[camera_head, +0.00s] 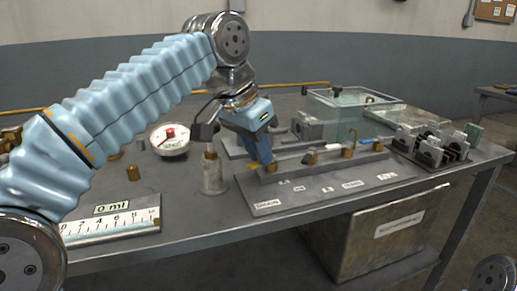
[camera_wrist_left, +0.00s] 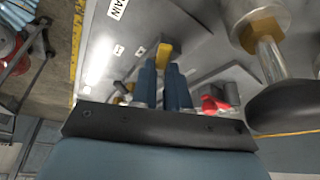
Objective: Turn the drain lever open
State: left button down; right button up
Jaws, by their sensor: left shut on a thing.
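My left gripper (camera_head: 261,158) reaches down at the left end of the valve manifold (camera_head: 325,163), just behind the front label plate. It also shows in the left wrist view (camera_wrist_left: 162,72), with its two blue fingers close together. They are shut on a small yellow piece, which I take for the drain lever (camera_wrist_left: 165,50); in the head view its yellow part (camera_head: 254,165) shows just beneath the gripper. A "DRAIN" label (camera_wrist_left: 118,8) lies close by. The fingers hide much of the lever, so I cannot tell its angle. My right gripper is not in view.
A glass bottle (camera_head: 212,172) stands left of the manifold, with a round gauge (camera_head: 170,139) behind it. A ruler-like scale marked "0 ml" (camera_head: 112,222) lies front left. A clear tank (camera_head: 350,112) stands behind. Metal blocks (camera_head: 432,147) sit at the right.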

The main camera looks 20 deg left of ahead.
pick_arm(q)
jog(key=n, duration=0.1)
jog(key=d+n+y+p, duration=0.1)
jog(key=n, duration=0.1)
jog(key=shift+s+r, duration=0.1)
jog(key=shift+s, duration=0.1)
jog(key=n, duration=0.2)
jog(key=d+n+y+p, duration=0.1)
jog(key=n, duration=0.1)
jog(key=shift+t+y+p, duration=0.3)
jog(key=n, duration=0.1)
jog(key=d+n+y+p, duration=0.1)
jog(key=n, duration=0.1)
jog(key=shift+p, duration=0.3)
jog(key=shift+w+d+n+g+y+p, duration=0.15)
jog(key=shift+n+y, duration=0.1)
jog(key=shift+n, duration=0.3)
jog(key=shift+d+n+g+y+p, duration=0.1)
jog(key=shift+n+y+p, duration=0.1)
jog(key=shift+n, duration=0.3)
jog(key=shift+w+d+n+g+y+p, duration=0.15)
jog(key=shift+n+y, duration=0.1)
jog(key=shift+n, duration=0.3)
jog(key=c, duration=1.1)
grip_release()
